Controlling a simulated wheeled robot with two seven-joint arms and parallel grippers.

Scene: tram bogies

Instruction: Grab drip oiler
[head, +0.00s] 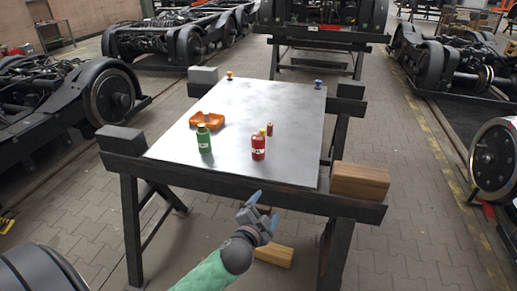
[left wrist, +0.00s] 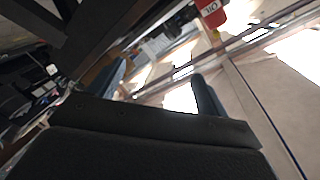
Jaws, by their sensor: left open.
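I cannot tell for certain which one is the drip oiler. My left gripper (head: 263,210) is open and empty, in front of the table's near edge and apart from both bottles. My right gripper is not in view.
An orange tray (head: 217,122) lies behind the green bottle, and a small copper cylinder (head: 270,129) stands behind the red one. Dark trestle beams (head: 230,186) and a wooden block (head: 360,180) edge the table's front. The tabletop's middle is clear.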

